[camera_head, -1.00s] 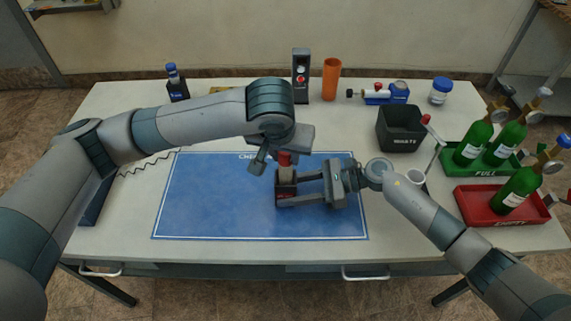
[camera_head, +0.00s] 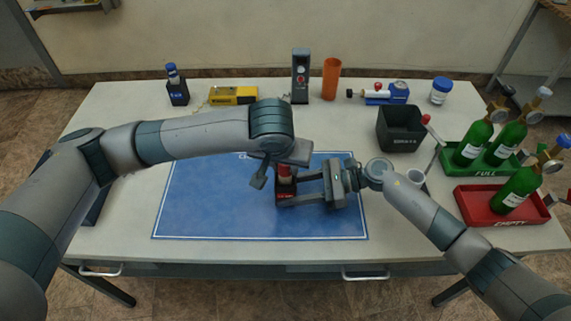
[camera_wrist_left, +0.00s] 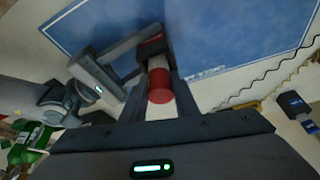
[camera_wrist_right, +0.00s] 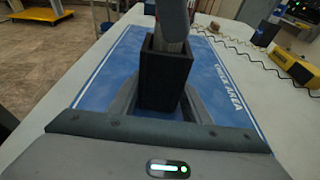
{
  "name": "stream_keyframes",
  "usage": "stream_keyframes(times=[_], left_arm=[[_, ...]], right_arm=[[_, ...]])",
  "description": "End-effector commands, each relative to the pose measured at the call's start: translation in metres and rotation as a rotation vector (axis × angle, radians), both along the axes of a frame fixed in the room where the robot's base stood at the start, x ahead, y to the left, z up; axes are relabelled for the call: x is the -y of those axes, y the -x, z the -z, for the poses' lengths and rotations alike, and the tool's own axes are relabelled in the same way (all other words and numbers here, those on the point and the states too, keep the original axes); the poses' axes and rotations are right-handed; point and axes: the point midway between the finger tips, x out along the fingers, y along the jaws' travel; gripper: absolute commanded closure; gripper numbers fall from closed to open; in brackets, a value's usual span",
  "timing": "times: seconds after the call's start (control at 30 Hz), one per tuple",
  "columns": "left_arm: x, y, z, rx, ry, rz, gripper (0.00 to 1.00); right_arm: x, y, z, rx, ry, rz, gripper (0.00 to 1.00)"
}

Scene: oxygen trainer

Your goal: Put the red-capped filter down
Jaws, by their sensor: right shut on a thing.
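The red-capped filter (camera_wrist_left: 159,85), pale with a red band, stands in a dark holder with a red face (camera_head: 285,198). The holder also shows as a black square box in the right wrist view (camera_wrist_right: 166,75). My right gripper (camera_head: 285,201) is shut on the holder, over the blue mat. My left gripper (camera_head: 275,175) is open above the holder, with its fingers on either side of the filter. In the head view the left gripper hides part of the filter. I cannot tell whether the holder touches the mat.
The blue check-area mat (camera_head: 205,205) is otherwise clear. A yellow box (camera_head: 233,95), dark blue-capped bottle (camera_head: 177,88), black device (camera_head: 300,75) and orange cylinder (camera_head: 331,78) stand behind. A black bin (camera_head: 402,128), green tray (camera_head: 480,172) and red tray (camera_head: 500,215) with bottles are right.

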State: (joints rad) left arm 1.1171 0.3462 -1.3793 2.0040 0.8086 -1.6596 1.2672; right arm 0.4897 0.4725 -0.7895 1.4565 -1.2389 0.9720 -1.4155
Motion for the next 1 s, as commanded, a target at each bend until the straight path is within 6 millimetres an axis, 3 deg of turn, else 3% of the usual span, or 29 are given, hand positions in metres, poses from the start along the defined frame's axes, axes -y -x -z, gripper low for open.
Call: stream_keyframes(times=[0.03,0.07,0.57,0.77,1.0], left_arm=[[0.000,0.000,-0.001,0.001,0.001,0.000,0.61],[0.000,0.000,-0.001,0.001,0.001,0.000,0.55],[0.000,0.002,-0.008,0.002,0.001,0.000,0.55],[-0.002,0.011,-0.031,0.003,0.002,0.003,0.55],[-0.006,0.027,-0.070,0.003,0.003,0.004,0.55]], right_arm=[[0.000,0.000,0.000,0.000,0.000,0.000,0.69],[0.000,0.000,0.000,0.000,0.000,0.000,0.69],[0.000,0.000,0.000,0.000,0.000,0.000,0.69],[0.000,0.000,0.000,0.000,0.000,0.000,0.69],[0.000,0.000,0.000,0.000,0.000,0.000,0.69]])
